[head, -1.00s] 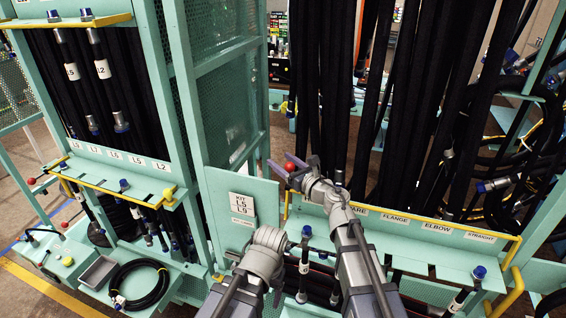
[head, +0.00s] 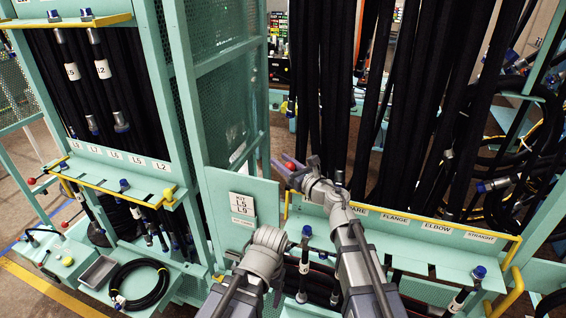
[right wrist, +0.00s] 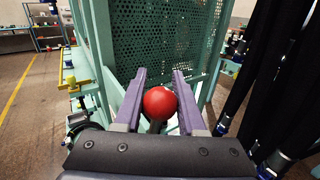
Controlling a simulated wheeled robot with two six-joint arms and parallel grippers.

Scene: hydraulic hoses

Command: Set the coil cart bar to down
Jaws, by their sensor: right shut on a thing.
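A red ball knob (right wrist: 160,103) sits between the two purple fingers of my right gripper (right wrist: 160,100) in the right wrist view. A short dark stem shows just below it; the rest of the bar is hidden. In the head view the right gripper (head: 286,168) is at the knob (head: 288,158), above the teal panel with the KIT L5 L9 label (head: 242,204). The fingers are shut on the knob. Whether the bar is up or down cannot be told. My left forearm and wrist show at the bottom centre, but the left gripper's fingers are not seen.
A teal mesh-sided rack (head: 222,110) stands behind and left of the knob. Black hoses (head: 322,90) hang close on the right, above a labelled shelf with a yellow rail (head: 440,222). A coiled hose (head: 140,284) lies on a low tray at lower left.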

